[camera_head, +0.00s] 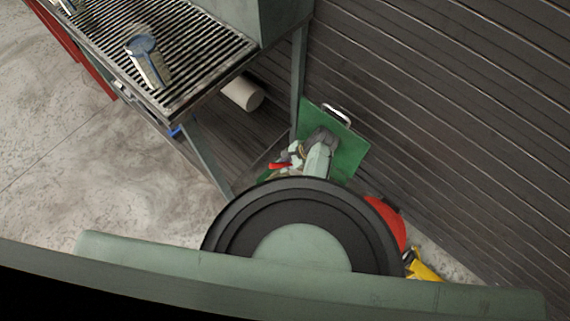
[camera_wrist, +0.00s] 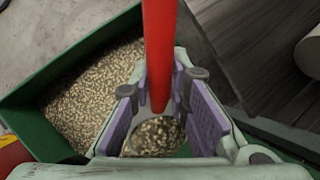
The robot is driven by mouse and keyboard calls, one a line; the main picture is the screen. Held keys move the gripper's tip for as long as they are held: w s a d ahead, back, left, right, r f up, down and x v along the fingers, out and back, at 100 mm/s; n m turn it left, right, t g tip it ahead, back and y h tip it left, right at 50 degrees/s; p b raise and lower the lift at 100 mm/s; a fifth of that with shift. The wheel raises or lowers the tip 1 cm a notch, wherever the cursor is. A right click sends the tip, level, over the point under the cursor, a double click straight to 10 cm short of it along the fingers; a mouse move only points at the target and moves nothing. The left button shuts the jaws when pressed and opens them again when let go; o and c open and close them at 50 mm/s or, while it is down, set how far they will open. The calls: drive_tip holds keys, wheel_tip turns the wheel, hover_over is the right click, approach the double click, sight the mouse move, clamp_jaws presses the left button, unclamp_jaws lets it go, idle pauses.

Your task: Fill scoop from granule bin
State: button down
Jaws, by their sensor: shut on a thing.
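The granule bin is an open green box (camera_head: 348,157) against the wall, mostly hidden by my own arm in the head view. In the wrist view the green bin (camera_wrist: 40,152) holds tan granules (camera_wrist: 85,100). My gripper (camera_wrist: 170,105), with purple pads, is over the bin's right part, shut on the red handle of the scoop (camera_wrist: 160,50). The handle also shows in the head view (camera_head: 279,164). A rounded patch of granules (camera_wrist: 155,137) shows below the handle, between the fingers. I cannot tell whether it lies in the scoop or in the bin.
A slatted metal table (camera_head: 190,55) stands at upper left, with a blue-grey tool (camera_head: 148,62) on it. A pale cylinder (camera_head: 243,93) lies below it. A dark slatted wall (camera_head: 430,110) is close on the right. Red (camera_head: 386,222) and yellow (camera_head: 424,266) objects sit near the wall.

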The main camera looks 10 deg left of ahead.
drive_tip(key=h, duration=0.1)
drive_tip(key=r+t+h, duration=0.1)
drive_tip(key=h, duration=0.1)
drive_tip(key=shift+a+r+n+t, duration=0.15)
drive_tip(key=shift+r+n+t, duration=0.05)
drive_tip(key=shift+n+t, duration=0.1)
drive_tip(key=shift+r+t+h, duration=0.25)
drive_tip(key=shift+t+h, duration=0.15)
drive_tip(key=shift+h, duration=0.4)
drive_tip(key=shift+d, duration=0.2)
